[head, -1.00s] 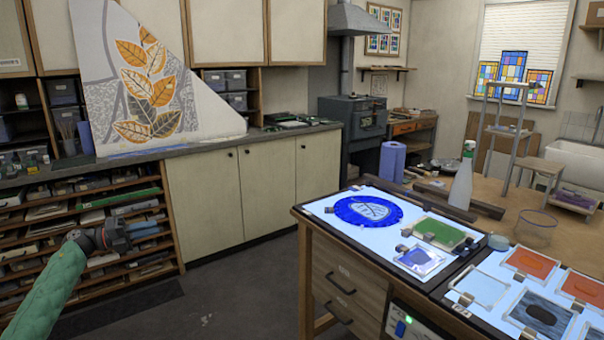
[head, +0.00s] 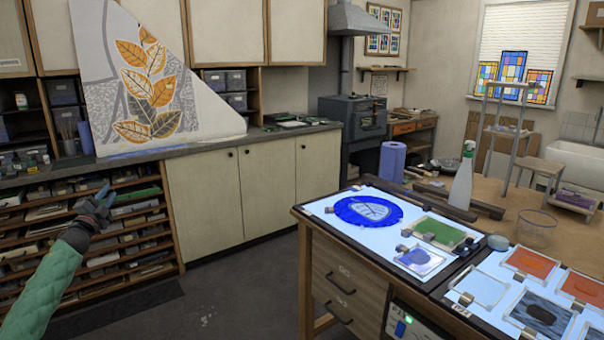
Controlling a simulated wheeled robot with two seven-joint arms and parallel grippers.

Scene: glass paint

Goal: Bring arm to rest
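My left gripper (head: 103,192) is at the left of the head view, at the end of an arm in a green sleeve. It is held up in free air in front of the shelf rack, apart from the light table. Nothing shows in it, but the fingers are small and seen at an angle, so I cannot tell whether they are open or shut. My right gripper is not in view.
The lit table (head: 318,208) with a blue leaf disc (head: 352,211) and several framed panes stands at the right. A spray bottle (head: 462,178) stands behind it. Shelf rack (head: 150,265) and cabinets (head: 205,200) line the left. The floor (head: 235,295) between is clear.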

